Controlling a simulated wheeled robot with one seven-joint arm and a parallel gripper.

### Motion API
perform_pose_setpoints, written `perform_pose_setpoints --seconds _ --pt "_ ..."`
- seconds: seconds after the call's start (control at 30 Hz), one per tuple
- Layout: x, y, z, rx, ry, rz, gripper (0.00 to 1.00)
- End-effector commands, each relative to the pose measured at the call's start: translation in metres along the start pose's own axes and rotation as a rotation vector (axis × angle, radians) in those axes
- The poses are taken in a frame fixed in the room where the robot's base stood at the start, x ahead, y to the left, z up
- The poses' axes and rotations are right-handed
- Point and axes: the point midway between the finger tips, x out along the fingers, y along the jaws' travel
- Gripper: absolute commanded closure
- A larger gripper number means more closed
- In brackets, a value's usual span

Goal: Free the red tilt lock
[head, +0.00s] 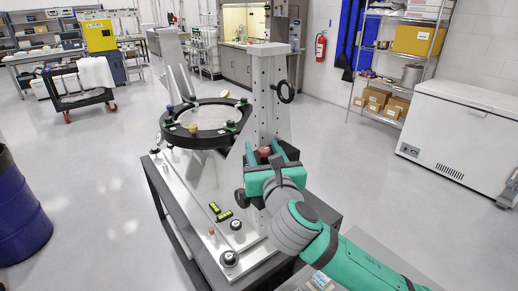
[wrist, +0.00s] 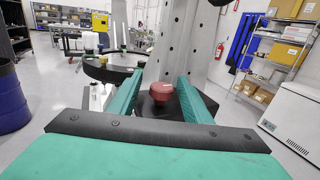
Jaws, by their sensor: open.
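The red tilt lock (head: 265,152) looks like a red knob on the front of the pale upright post (head: 270,100) of the mirror fixture. In the wrist view the red knob (wrist: 161,93) sits on a dark block, between the two teal fingers. My gripper (head: 267,150) is open, with one finger on each side of the knob. In the wrist view my gripper (wrist: 160,82) shows a gap between each finger and the knob. The round mirror in its black ring (head: 206,140) lies nearly flat to the left of the post.
A blue drum (head: 20,215) is at left, a white freezer (head: 460,125) at right.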

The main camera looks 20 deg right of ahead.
Motion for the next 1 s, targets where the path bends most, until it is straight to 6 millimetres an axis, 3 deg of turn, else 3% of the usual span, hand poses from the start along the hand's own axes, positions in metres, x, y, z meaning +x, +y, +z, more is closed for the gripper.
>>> perform_pose_setpoints --seconds 0.1,0.27,0.3,0.53,0.57,1.0 --pt "-0.001 -0.004 0.000 0.000 0.000 -0.005 0.55" --pt "-0.002 -0.009 0.000 0.001 0.001 -0.013 0.94" --pt "-0.002 -0.009 0.000 0.001 0.001 -0.013 0.96" --pt "-0.001 -0.005 0.000 0.001 0.001 -0.010 0.96" --pt "0.000 0.005 0.000 0.000 0.001 -0.002 0.96" --pt "0.001 -0.003 0.001 -0.002 -0.001 0.084 0.96"
